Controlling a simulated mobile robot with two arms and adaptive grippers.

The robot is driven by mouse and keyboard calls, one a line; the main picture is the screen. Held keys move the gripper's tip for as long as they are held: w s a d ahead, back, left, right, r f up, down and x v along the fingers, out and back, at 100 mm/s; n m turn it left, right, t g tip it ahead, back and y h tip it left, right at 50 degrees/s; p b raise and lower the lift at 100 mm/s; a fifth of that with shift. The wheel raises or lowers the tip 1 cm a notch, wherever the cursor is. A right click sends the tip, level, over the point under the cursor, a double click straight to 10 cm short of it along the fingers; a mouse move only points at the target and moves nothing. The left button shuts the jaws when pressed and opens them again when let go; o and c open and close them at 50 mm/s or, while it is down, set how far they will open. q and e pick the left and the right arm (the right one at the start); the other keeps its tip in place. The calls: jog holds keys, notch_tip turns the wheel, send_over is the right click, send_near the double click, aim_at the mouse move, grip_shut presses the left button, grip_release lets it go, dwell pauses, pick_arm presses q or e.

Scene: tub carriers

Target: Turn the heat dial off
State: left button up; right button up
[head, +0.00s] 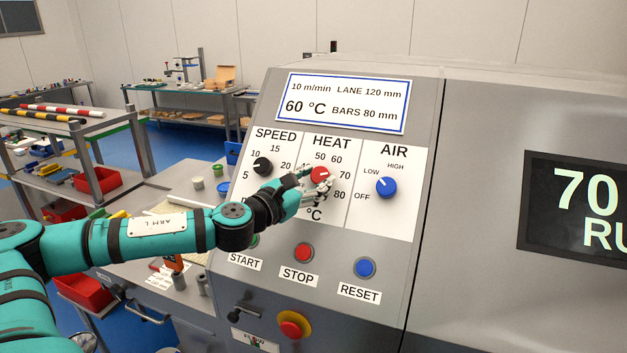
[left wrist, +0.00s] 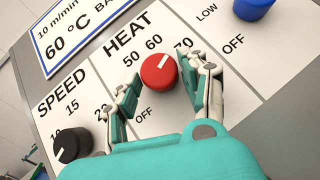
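The red heat dial (head: 320,174) sits on the white panel under the word HEAT. Its white pointer shows in the left wrist view (left wrist: 158,72) and points up and right, between 60 and 70. The dial's OFF mark (left wrist: 144,112) is at its lower left in that view; the arm hides it in the head view. My left gripper (head: 312,183) is at the dial, with one finger on each side of it. The fingers (left wrist: 161,68) look open around the dial, with slight gaps; I cannot tell whether either touches. My right gripper is not in view.
The black speed dial (head: 263,166) is left of the heat dial, and the blue air dial (head: 386,187) is right. Below are a red stop button (head: 303,252), a blue reset button (head: 365,267) and a red emergency button (head: 291,326). The display (head: 346,103) reads 60 °C.

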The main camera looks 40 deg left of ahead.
pick_arm(q)
jog(key=c, duration=0.7)
